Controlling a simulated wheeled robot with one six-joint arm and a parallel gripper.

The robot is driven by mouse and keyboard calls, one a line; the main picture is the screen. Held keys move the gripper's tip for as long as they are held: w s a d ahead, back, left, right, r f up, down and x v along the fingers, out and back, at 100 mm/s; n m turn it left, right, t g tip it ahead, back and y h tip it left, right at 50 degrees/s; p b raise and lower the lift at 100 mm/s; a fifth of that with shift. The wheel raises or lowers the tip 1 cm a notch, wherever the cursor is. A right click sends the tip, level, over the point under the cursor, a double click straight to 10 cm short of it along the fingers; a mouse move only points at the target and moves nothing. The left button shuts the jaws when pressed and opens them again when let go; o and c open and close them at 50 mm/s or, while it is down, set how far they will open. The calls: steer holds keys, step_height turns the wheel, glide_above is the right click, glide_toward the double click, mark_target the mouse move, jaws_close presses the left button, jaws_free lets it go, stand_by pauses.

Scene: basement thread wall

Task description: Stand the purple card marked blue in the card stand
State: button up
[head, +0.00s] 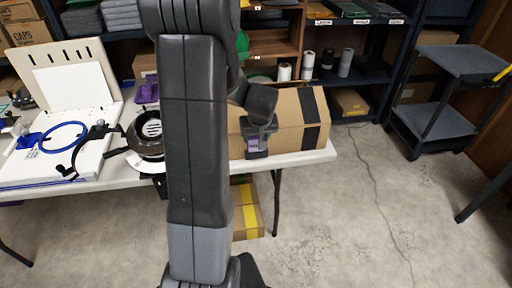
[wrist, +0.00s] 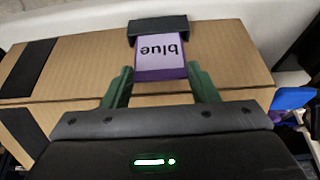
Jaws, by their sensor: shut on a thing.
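The purple card (wrist: 160,58) has a pale face with the word "blue", upside down in the wrist view. My gripper (wrist: 159,69) is shut on it, with a green finger on each side. The dark card stand (wrist: 158,27) lies just beyond the card, and the card's far edge meets it in the picture. I cannot tell whether that edge sits in the slot. In the head view the card (head: 252,144) shows small below my gripper (head: 260,122), by the dark stand, near the table's front edge.
A cardboard box (head: 290,115) with black tape stands close by the card on the white table (head: 318,156). A round black-and-white device (head: 150,132) and a blue ring (head: 63,137) are to the left. A dark cart (head: 440,122) stands right; the floor there is clear.

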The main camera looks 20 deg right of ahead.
steer(key=shift+r+p, duration=1.1)
steer(key=shift+r, duration=0.9)
